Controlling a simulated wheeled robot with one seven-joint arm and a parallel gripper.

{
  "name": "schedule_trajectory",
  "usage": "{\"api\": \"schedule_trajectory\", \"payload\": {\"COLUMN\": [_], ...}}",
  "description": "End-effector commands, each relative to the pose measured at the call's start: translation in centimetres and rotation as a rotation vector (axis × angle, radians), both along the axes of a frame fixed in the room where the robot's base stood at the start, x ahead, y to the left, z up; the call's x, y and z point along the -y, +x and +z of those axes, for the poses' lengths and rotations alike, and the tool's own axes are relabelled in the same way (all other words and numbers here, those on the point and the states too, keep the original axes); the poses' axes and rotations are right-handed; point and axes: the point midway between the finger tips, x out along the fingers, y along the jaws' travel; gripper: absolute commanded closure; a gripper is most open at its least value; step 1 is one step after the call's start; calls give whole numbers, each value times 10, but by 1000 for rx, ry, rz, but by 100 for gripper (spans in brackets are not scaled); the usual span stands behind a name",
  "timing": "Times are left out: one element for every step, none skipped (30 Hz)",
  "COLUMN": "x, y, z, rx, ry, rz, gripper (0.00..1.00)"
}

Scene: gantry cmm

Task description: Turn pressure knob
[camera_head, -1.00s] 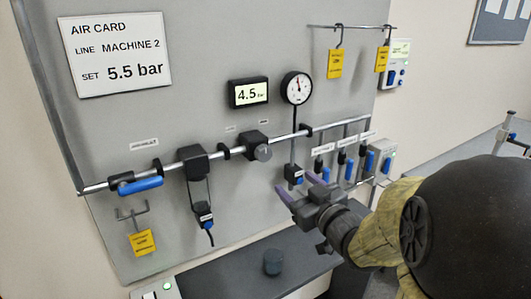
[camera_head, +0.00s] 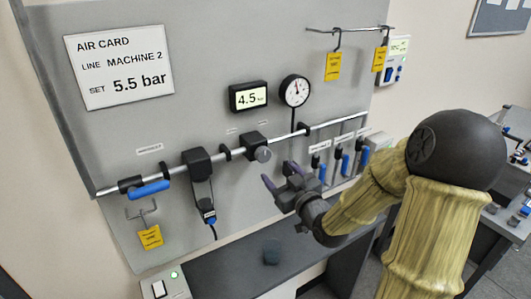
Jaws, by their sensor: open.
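The pressure knob appears to be the round grey knob (camera_head: 263,154) on the front of a black regulator block (camera_head: 254,142) on the pipe. The digital display (camera_head: 248,96) above it reads 4.5, and the round dial gauge (camera_head: 295,91) is to its right. The air card (camera_head: 118,68) says machine 2, set 5.5 bar. My gripper (camera_head: 279,177) is open and empty, below and slightly right of the knob and apart from it in the picture. Its fingers point up and left towards the panel.
The horizontal pipe (camera_head: 322,126) carries a blue-handled valve (camera_head: 149,189) at left. Blue-handled drops (camera_head: 338,163) stand right of my gripper. Yellow tags (camera_head: 333,67) hang above right. A dark shelf (camera_head: 225,273) below bears a small dark cylinder (camera_head: 271,251).

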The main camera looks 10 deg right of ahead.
Motion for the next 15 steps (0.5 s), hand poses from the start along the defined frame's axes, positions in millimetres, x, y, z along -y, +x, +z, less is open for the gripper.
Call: {"api": "schedule_trajectory", "payload": {"x": [-3,-4,-6,-7,-8,-10,-11,-12,-14,-15,-16,-18,-19,-19,-20], "y": [9,13,19,24,28,35,39,44,50,54,59,64,68,72,77], "z": [2,2,2,2,2,2,2,2,2,2,2,2,2,2,2], "rx": [-1,-1,-1,-1,-1,-1,-1,-1,-2,-1,-1,-1,-1,-1,-1], "ry": [4,4,3,3,4,4,3,3,4,3,3,3,3,3,2], "rz": [2,3,2,1,2,2,1,1,2,1,1,1,1,1,0], "gripper": [35,35,35,35,35,35,35,35,35,35,35,35,35,35,35]}}
